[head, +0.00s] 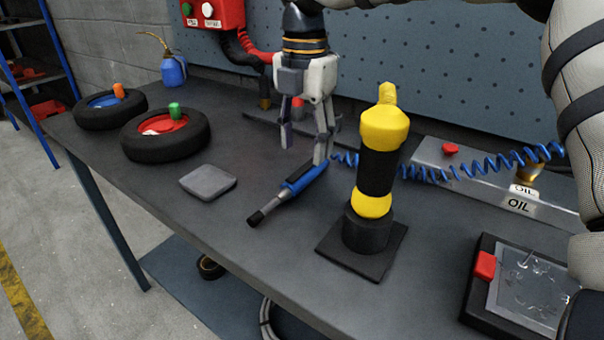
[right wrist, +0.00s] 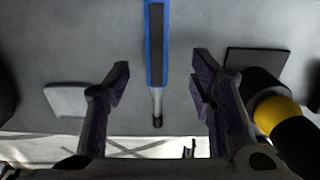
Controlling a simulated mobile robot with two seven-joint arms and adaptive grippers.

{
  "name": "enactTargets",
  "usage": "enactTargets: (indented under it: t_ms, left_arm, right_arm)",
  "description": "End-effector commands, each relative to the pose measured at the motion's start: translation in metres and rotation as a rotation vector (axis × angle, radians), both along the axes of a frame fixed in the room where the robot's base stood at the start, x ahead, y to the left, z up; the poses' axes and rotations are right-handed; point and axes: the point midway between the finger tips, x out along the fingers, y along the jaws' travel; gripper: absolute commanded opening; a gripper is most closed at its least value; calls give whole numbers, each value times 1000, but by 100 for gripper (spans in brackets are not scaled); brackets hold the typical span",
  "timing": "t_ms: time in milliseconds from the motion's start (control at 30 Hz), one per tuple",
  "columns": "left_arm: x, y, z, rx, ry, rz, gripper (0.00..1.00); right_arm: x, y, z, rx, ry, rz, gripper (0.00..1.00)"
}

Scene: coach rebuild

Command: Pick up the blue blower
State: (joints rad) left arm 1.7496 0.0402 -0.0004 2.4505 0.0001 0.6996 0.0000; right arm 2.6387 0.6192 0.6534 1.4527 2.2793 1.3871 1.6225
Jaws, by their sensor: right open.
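The blue blower (head: 292,190) has a blue and dark body with a dark nozzle tip and lies on the grey workbench (head: 180,235). A coiled blue hose runs off to the right from near its far end. My right gripper (head: 307,150) is open and empty above the blower's far end. In the right wrist view, the blower (right wrist: 156,50) shows between the two open fingers of my right gripper (right wrist: 160,85), apart from both. My left gripper is not in view.
A yellow and black tool (head: 378,165) stands upright on a dark square base close right of the blower. A grey flat block (head: 208,182) lies to its left. Two wheels (head: 165,133) (head: 108,106) lie farther left. A dark tray (head: 485,270) with a red clip is at the right.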

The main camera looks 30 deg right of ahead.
Motion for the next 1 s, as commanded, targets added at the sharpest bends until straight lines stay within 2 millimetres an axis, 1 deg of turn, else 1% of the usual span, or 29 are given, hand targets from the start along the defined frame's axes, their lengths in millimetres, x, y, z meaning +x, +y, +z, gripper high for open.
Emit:
enactTargets:
  t_ms: [33, 167, 300, 400, 633, 667, 700, 767, 800, 833, 867, 1000]
  left_arm:
    - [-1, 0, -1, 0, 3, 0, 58]
    - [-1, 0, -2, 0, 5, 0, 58]
    - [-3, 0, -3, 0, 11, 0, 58]
    - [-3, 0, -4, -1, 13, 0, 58]
    - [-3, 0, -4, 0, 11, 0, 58]
    - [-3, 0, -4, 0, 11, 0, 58]
    - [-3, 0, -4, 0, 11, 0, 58]
    - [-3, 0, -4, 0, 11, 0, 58]
    - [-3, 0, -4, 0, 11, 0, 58]
    - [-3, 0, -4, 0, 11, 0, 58]
    - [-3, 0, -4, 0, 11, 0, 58]
    - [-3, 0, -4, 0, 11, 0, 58]
  right_arm:
    - [0, 0, -8, 1, 4, 0, 50]
    - [0, 1, -25, -2, 4, -1, 50]
    - [1, 3, -53, -1, 4, 0, 50]
    - [1, 3, -65, 0, 1, -1, 50]
    - [1, 3, -66, 0, -3, -1, 50]
    - [1, 3, -66, 0, -3, -1, 43]
    - [1, 3, -66, 0, -3, -1, 34]
    - [1, 3, -66, 0, -3, -1, 21]
    - [1, 3, -66, 0, -2, -1, 11]
    - [1, 3, -66, 0, -2, -1, 5]
    - [1, 3, -66, 0, -2, -1, 0]
    - [1, 3, -66, -1, -4, -1, 0]
